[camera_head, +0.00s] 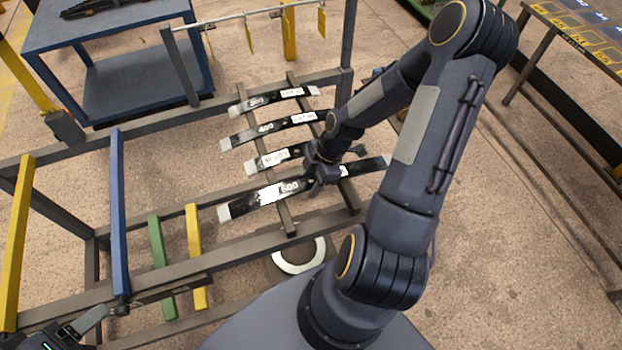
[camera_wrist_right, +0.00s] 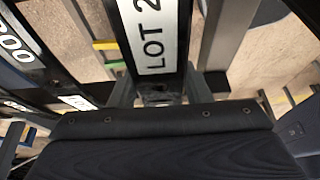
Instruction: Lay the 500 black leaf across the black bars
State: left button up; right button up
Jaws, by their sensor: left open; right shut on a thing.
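The 500 black leaf (camera_head: 255,200) is a long dark strip with pale tips and white labels. It spans the two dark bars (camera_head: 285,217) of the rack, nearest the front of the row of leaves. My right gripper (camera_head: 322,178) is shut on it near its middle and hides part of it. In the right wrist view the leaf (camera_wrist_right: 152,60) runs up from the jaws with a "LOT 2" label. Whether it touches the bars or hangs just above them I cannot tell. My left gripper (camera_head: 68,333) is open and empty at the lower left corner, partly cut off.
Several similar leaves, one marked 400 (camera_head: 265,130), lie across the bars behind. Blue (camera_head: 118,210), green (camera_head: 162,265) and yellow bars (camera_head: 197,250) cross the rack's left part. A blue table (camera_head: 110,35) stands at the back left. A pale ring (camera_head: 300,262) lies below the front rail.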

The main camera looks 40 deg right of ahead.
jog(key=shift+f+b, duration=0.8)
jog(key=shift+f, duration=0.1)
dwell(0.6)
jog(key=o, duration=1.1)
jog(key=shift+o, duration=0.3)
jog(key=v, duration=0.7)
jog(key=shift+r, duration=0.15)
jog(key=shift+d+r, duration=0.1)
jog(key=shift+r, duration=0.15)
